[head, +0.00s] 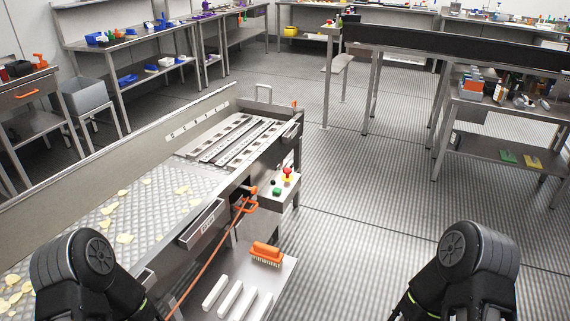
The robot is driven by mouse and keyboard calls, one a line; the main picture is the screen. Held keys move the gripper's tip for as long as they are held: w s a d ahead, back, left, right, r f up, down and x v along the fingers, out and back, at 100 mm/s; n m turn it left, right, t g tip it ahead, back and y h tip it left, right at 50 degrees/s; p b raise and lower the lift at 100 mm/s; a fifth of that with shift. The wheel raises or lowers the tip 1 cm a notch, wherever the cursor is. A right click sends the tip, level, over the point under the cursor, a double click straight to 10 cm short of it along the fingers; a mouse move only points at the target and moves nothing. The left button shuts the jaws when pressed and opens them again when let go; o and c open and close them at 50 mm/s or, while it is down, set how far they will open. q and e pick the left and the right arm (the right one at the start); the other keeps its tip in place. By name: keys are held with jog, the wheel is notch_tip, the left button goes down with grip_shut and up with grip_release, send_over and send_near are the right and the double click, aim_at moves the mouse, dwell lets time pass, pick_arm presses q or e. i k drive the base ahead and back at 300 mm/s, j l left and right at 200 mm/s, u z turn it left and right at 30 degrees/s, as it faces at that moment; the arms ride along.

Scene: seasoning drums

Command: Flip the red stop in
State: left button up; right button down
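A red mushroom-shaped stop button (288,171) with a yellow base sits on a small grey control box (281,190) at the end of the steel machine. A green button (276,190) and a small black control (273,182) are beside it. An orange handle (250,190) on the machine's side is just left of the box, joined to a long orange rod. Whether any of these parts is flipped in or out is too small to tell. Only dark upper parts of my two arms show at the bottom corners. Neither gripper is in view.
The machine's patterned bed (140,215) holds several yellow chips, with slotted bars at its far end. A lower shelf (270,275) holds an orange brush (266,253) and white bars. Steel tables stand at left, back and right. The ribbed floor (370,220) right of the machine is clear.

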aim_at(287, 171)
jog(key=i+l+u, duration=0.15)
jog(key=u, duration=1.05)
jog(key=i+l+u, duration=0.2)
jog(key=l+u, duration=0.3)
jog(key=l, duration=0.6)
jog(key=l+u, duration=0.5)
jog(key=l, duration=1.95)
